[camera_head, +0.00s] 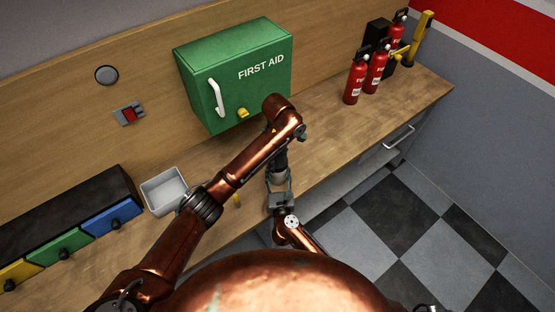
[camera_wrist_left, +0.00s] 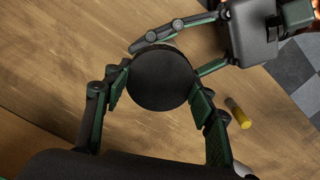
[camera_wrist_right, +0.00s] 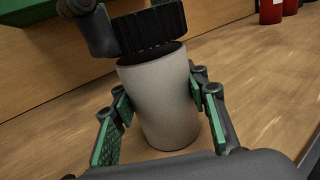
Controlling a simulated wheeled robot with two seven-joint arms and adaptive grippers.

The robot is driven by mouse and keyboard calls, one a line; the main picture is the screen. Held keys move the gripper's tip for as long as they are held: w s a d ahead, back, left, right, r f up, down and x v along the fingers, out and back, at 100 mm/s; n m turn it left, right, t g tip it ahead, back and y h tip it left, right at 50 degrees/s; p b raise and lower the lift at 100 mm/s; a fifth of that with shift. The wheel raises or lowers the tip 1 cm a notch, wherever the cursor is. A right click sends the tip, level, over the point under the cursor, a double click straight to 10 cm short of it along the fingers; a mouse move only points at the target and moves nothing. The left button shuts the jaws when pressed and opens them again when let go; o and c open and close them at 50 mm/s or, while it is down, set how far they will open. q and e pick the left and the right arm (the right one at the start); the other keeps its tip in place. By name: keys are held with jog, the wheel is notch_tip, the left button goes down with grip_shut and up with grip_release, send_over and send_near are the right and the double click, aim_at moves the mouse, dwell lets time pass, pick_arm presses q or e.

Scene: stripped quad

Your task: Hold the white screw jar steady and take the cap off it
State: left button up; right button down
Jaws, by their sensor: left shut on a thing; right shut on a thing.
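The white jar (camera_wrist_right: 160,105) looks light grey and stands between the fingers of my right gripper (camera_wrist_right: 160,118), which is shut on its sides. A black ribbed cap (camera_wrist_right: 150,32) is above the jar's mouth. A dark strip shows between the cap's lower edge and the jar's rim, so the cap looks raised from the rim. In the left wrist view the round cap (camera_wrist_left: 163,78) is between the fingers of my left gripper (camera_wrist_left: 160,88), shut on it from above.
A grey tray (camera_head: 165,190) and coloured drawers (camera_head: 60,240) are at left. A green first aid cabinet (camera_head: 235,75) is behind. Red extinguishers (camera_head: 356,78) stand at right; the counter (camera_head: 335,130) between is clear.

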aim_at(278, 160)
pick_arm(q)
jog(key=shift+r, duration=2.05)
pick_arm(e)
jog(key=c, duration=1)
grip_release()
jog(key=shift+c, duration=0.2)
